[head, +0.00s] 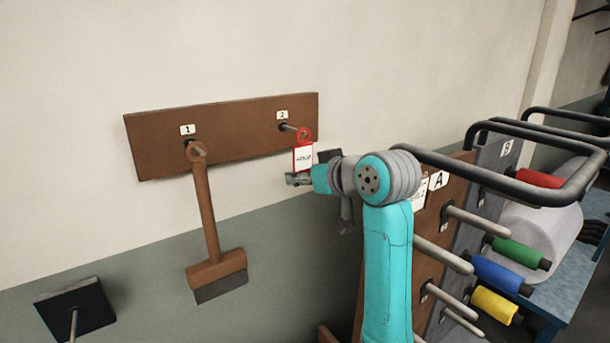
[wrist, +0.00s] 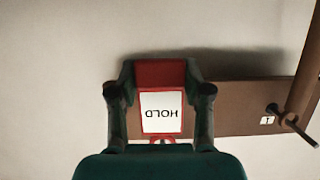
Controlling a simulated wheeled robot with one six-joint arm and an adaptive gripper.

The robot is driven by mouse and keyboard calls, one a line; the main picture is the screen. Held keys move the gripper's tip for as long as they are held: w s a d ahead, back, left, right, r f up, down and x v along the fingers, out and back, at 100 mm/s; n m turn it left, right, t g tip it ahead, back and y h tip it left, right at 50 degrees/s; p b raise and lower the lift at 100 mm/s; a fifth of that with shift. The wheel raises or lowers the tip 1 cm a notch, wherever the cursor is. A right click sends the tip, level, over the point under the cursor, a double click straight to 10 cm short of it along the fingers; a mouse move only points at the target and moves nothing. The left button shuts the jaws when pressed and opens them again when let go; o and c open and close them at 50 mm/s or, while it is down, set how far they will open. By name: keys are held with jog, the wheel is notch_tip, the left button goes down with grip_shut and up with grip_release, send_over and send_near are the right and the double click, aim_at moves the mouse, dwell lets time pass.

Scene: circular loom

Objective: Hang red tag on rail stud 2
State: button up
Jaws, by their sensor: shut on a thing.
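The red tag (head: 303,158) has a red border, a white face and a red ring at its top. In the wrist view the tag (wrist: 161,112) sits between the fingers, reading HOLD upside down. My gripper (head: 297,180) is shut on the tag's lower end and holds it upright. Rail stud 2 (head: 290,127) sticks out of the brown rail (head: 235,128) under the label 2. The ring is right at the stud's tip in the head view; I cannot tell whether it is around the stud. Stud 2 is hidden in the wrist view.
A brown-handled brush or scraper (head: 207,220) hangs from stud 1 at the rail's left. A dark plate with a rod (head: 75,311) is on the wall at lower left. At right stand a peg panel (head: 440,230) with coloured spools and grey tube bars (head: 490,178). Wall below the tag is clear.

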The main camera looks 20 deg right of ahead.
jog(key=shift+f, duration=0.15)
jog(key=o, duration=1.4)
jog(key=shift+c, duration=0.2)
jog(key=v, duration=0.9)
jog(key=shift+f, duration=0.25)
